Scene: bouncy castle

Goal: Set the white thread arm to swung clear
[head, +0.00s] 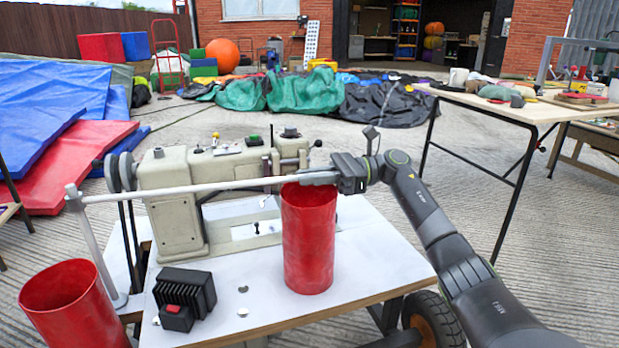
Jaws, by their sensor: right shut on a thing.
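The white thread arm (190,190) is a long thin rod on an upright post at the left edge of the sewing machine table. It runs across the front of the cream sewing machine (172,215), roughly level, to the right. My right gripper (330,178) is shut on its right end, just above and behind the rim of a tall red cylinder (308,240). The exact contact of the fingers on the rod is small and partly hidden. My left gripper is not in view.
The white machine table (370,255) carries a black finned box with a red button (183,297) at its front left. Another red cylinder (70,300) stands at the lower left. A wooden workbench (530,108) is at the right. Concrete floor is open behind the machine.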

